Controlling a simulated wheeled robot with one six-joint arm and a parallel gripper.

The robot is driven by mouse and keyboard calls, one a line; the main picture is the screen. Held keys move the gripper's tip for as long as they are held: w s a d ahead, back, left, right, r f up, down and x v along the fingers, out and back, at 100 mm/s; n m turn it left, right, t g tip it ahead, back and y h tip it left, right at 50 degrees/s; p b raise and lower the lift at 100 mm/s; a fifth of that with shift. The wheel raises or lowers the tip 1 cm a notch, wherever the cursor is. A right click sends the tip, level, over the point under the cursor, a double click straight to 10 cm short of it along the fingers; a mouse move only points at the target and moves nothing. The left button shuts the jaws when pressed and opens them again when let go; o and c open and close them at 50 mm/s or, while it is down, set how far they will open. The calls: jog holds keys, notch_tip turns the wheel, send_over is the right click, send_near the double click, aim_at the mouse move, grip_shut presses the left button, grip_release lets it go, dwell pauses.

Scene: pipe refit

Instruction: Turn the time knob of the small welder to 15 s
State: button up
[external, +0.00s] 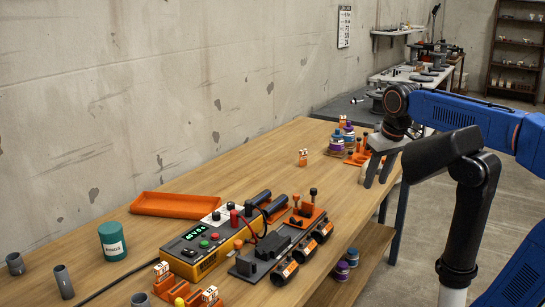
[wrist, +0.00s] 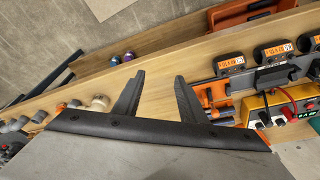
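The small welder, a yellow box with a dark top face (external: 205,243), stands on the near part of the bench. It has a lit green display, a green button, a red knob and other small controls; the markings and the time knob's setting are too small to read. In the wrist view the welder (wrist: 247,112) is at the right edge, partly cut off. My gripper (external: 378,182) hangs above the far right edge of the bench, well away from the welder. Its two fingers (wrist: 157,92) are spread apart with nothing between them.
A black fixture (external: 244,266) with orange-labelled round units stands beside the welder. An orange tray (external: 176,204), a green canister (external: 112,241) and grey pipe pieces (external: 63,281) are around it. Coloured jars (external: 337,141) stand farther back. The bench middle (external: 270,160) is mostly clear.

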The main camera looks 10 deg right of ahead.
jog(key=w+a+r+n, duration=0.1)
jog(key=w+a+r, duration=0.45)
jog(key=a, duration=0.25)
notch_tip(320, 180, up, 5)
jog(key=n+g, duration=0.3)
jog(key=n, duration=0.2)
send_over(231, 203)
jog(key=shift+h, duration=0.4)
notch_tip(231, 203, down, 17)
jog(key=shift+w+f, duration=0.1)
jog(key=shift+w, duration=0.05)
grip_shut()
